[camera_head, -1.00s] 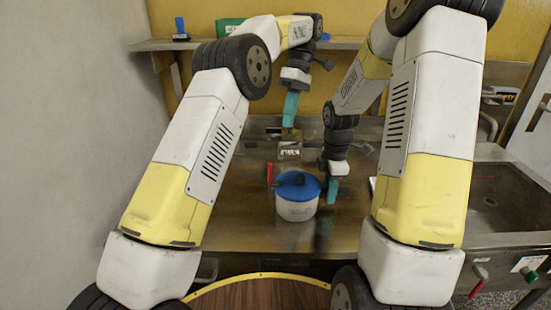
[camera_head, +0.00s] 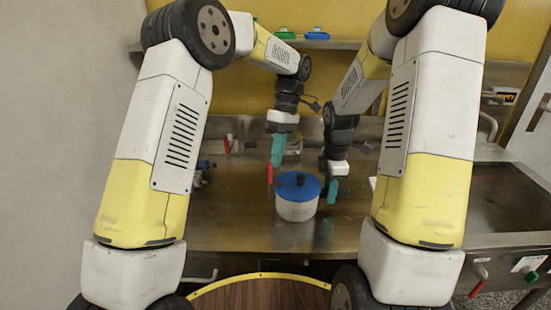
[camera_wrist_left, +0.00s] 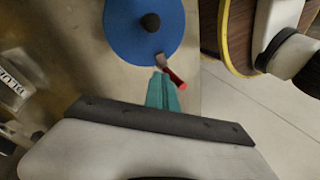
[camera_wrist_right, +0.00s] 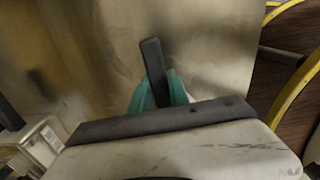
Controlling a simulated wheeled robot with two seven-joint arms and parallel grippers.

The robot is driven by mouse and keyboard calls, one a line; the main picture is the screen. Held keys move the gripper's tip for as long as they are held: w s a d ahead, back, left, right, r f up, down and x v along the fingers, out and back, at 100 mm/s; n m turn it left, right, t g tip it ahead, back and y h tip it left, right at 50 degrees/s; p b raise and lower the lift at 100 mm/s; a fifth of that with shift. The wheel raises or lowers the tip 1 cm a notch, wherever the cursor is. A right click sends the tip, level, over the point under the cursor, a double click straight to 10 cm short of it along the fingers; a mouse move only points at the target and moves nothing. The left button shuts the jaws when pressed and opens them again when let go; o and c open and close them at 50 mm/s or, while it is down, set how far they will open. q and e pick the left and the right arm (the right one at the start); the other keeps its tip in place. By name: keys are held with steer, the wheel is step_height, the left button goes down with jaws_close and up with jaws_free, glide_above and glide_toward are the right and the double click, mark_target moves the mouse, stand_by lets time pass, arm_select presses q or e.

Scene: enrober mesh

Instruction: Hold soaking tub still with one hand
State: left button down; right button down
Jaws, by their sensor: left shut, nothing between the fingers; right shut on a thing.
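The tub (camera_head: 297,210) is white with a blue lid (camera_head: 290,187) and a dark knob. It stands on the steel worktop. The lid also shows in the left wrist view (camera_wrist_left: 125,25). My left gripper (camera_head: 276,163), teal and shut with nothing in it, is above and behind the tub's left side. Its fingertips (camera_wrist_left: 160,76) appear close to a red-handled tool (camera_wrist_left: 172,76) at the lid's edge; contact is unclear. My right gripper (camera_head: 333,192) is just right of the tub, shut on a dark bar (camera_wrist_right: 153,62). Whether this bar belongs to the tub cannot be told.
A steel sink (camera_head: 505,205) is at the right. A small dark and blue item (camera_head: 203,172) lies left of the tub, partly behind my left arm. The worktop (camera_head: 235,220) in front and to the left is clear. A shelf (camera_head: 325,44) runs along the yellow wall.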

arm_select(q)
steer(key=shift+s+a, duration=0.2)
steer(key=shift+s, duration=0.1)
steer(key=shift+a, duration=0.15)
steer(key=shift+a+h, duration=0.25)
steer(key=shift+h, duration=0.15)
steer(key=shift+a+r, duration=0.1)
steer(key=shift+a, duration=0.2)
steer(key=a+f+m+h, duration=0.1)
steer(key=a+f+h, duration=0.3)
steer(key=a+h, duration=0.4)
steer(key=shift+a+m+h, duration=0.35)
steer(key=shift+m+h, duration=0.05)
steer(key=shift+h, duration=0.7)
